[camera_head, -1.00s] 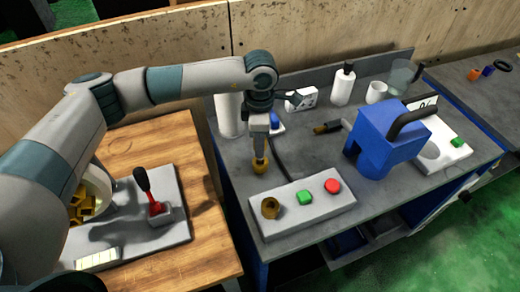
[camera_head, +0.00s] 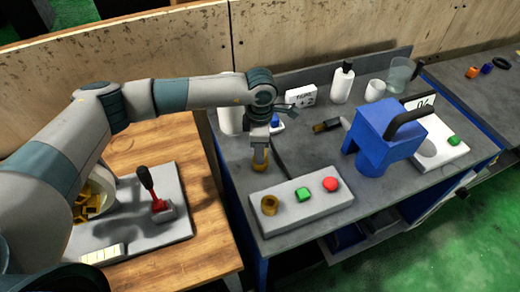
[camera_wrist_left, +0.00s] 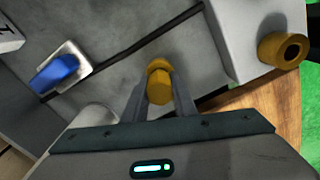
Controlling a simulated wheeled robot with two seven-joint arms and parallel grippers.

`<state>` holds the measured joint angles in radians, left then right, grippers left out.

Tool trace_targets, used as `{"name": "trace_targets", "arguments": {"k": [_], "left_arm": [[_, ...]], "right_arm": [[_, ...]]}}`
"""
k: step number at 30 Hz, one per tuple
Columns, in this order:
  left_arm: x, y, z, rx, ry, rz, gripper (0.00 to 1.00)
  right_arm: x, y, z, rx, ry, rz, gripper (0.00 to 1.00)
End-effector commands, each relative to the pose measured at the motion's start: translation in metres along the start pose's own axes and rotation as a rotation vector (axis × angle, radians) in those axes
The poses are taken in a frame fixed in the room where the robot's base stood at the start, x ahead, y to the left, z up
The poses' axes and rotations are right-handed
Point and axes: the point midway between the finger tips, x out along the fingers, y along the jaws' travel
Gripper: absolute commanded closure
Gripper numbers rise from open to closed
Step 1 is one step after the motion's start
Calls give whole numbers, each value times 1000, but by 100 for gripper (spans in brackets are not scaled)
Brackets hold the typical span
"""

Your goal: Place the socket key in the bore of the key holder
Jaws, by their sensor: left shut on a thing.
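A brass-coloured socket key (camera_head: 260,163) is held by my left gripper (camera_head: 261,150), which points down behind the left end of a grey box. In the left wrist view the key (camera_wrist_left: 159,84) sits between the two fingers (camera_wrist_left: 158,100), which are shut on it. The key holder (camera_head: 269,205) is a brass ring with a dark bore at the left end of the grey box. In the left wrist view the holder (camera_wrist_left: 284,48) is at the upper right, apart from the key, with its bore empty. My right gripper is not in view.
The grey box (camera_head: 325,201) also carries a green button (camera_head: 303,194) and a red button (camera_head: 330,184). A blue machine part with a black handle (camera_head: 382,140) stands to the right. A white cylinder (camera_head: 229,118) stands behind my gripper. A wooden table (camera_head: 190,262) is at the left.

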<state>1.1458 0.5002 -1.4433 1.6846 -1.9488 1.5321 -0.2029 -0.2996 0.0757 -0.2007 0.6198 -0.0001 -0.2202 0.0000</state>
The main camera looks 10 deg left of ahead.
Motion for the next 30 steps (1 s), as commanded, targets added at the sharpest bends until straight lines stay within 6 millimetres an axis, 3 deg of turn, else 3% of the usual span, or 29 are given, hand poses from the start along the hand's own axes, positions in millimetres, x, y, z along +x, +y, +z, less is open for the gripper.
{"name": "trace_targets", "arguments": {"k": [2,3,5,20,30], "left_arm": [[3,0,0,0,0,0,100],[1,0,0,0,0,0,66],[1,0,0,0,0,0,57],[-3,0,0,0,-1,1,57],[-52,1,1,2,-3,5,57]], "right_arm": [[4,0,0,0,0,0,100],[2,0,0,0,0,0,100],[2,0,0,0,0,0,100],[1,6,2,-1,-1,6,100],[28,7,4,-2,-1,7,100]]}}
